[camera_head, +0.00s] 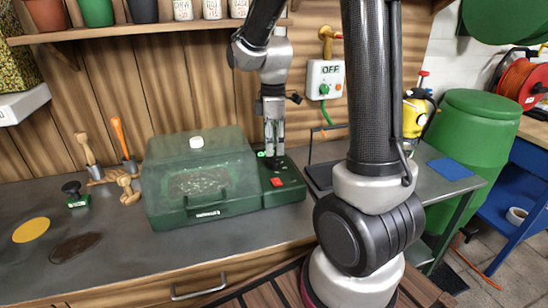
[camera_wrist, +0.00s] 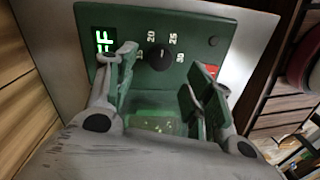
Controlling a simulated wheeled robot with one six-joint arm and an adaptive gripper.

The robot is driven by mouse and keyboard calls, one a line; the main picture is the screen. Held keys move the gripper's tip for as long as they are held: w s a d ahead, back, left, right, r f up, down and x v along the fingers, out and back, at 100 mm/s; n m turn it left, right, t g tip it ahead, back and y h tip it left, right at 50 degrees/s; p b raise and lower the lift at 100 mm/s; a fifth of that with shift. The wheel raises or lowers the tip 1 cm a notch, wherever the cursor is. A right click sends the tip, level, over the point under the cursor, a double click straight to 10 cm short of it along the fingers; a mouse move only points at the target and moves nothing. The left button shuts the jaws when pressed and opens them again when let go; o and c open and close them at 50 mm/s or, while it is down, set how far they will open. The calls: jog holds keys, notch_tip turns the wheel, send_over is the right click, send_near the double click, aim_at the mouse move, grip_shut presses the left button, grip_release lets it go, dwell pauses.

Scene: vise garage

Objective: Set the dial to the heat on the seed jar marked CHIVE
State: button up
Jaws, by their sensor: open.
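A green propagator with a clear lid (camera_head: 190,185) stands on the bench, with its control panel (camera_head: 283,180) on the right end. In the wrist view the panel has a round black dial (camera_wrist: 159,58) ringed by the numbers 15, 20, 25 and 30. I cannot tell which number its mark meets. My gripper (camera_wrist: 166,72) is open above the panel, fingers either side of the dial, apparently empty. It points down in the head view (camera_head: 273,142).
A red switch (camera_wrist: 211,70) sits on the panel near the dial. A white wall box (camera_head: 325,80) reads OFF. Hand tools (camera_head: 124,145) and a stamp (camera_head: 76,195) lie left of the propagator. A green barrel (camera_head: 475,140) stands right of the bench.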

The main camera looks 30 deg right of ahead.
aim_at(274, 160)
notch_tip(274, 160, down, 5)
jog(key=shift+s+r, duration=0.1)
jog(key=shift+s, duration=0.05)
jog(key=c, duration=1)
